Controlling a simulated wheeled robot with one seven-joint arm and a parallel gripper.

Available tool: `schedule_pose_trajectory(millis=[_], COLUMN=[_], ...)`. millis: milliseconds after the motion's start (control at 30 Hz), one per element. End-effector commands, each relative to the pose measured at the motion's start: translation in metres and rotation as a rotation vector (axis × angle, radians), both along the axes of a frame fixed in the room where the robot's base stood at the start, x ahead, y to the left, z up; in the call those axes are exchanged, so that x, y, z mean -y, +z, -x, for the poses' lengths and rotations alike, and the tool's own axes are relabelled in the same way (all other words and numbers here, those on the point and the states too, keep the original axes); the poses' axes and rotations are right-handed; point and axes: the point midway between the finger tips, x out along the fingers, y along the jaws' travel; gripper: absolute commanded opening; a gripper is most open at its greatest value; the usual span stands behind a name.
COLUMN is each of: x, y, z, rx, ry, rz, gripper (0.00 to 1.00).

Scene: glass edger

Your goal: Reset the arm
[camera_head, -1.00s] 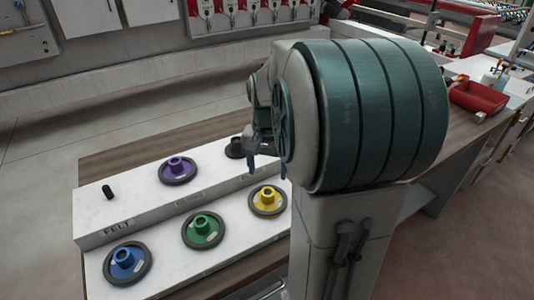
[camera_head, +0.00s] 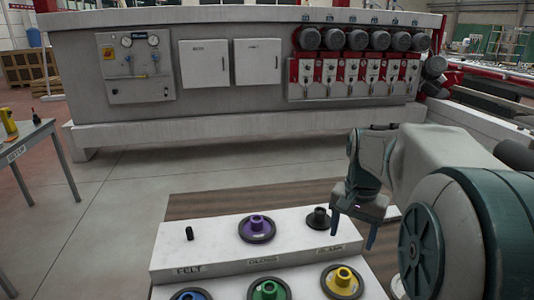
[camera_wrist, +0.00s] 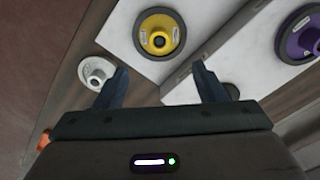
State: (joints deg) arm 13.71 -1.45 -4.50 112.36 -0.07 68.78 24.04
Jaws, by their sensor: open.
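My gripper (camera_head: 353,232) is open and empty, above the right end of the white stepped rack (camera_head: 172,262). In the wrist view its two fingers (camera_wrist: 160,78) point toward the rack with nothing between them. On the upper step stand a small black peg (camera_head: 189,233), a purple-hubbed wheel (camera_head: 257,229) and a dark wheel (camera_head: 318,219) close to the gripper. On the lower step are a yellow-hubbed wheel (camera_head: 343,281), a green-hubbed one (camera_head: 268,290) and a blue-hubbed one (camera_head: 190,295), partly cut off. The wrist view also shows a white-hubbed piece (camera_wrist: 96,72).
The rack sits on a wooden tabletop (camera_head: 190,207). A long grey machine (camera_head: 230,110) with motors stands behind, across open floor (camera_head: 130,185). A side table (camera_head: 25,140) with a yellow bottle is at left. My arm covers the right side.

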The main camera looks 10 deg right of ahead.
Motion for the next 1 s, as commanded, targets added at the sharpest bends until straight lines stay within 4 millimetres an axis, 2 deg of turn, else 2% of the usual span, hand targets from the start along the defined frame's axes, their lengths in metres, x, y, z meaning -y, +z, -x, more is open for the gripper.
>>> schedule_pose_trajectory(millis=[167,300,500,700,900,1000], x=[-0.033,-0.067,-0.101,-0.116,-0.117,-0.117], y=[0.000,-0.008,-0.027,-0.039,-0.041,-0.041], z=[0.025,0.058,0.101,0.121,0.123,0.123], rx=[0.055,0.124,0.206,0.245,0.248,0.248], ry=[0.156,0.358,0.608,0.727,0.742,0.741], rz=[0.012,0.033,0.071,0.095,0.098,0.098], gripper=[0.64,0.64,0.64,0.64,0.64,0.36])
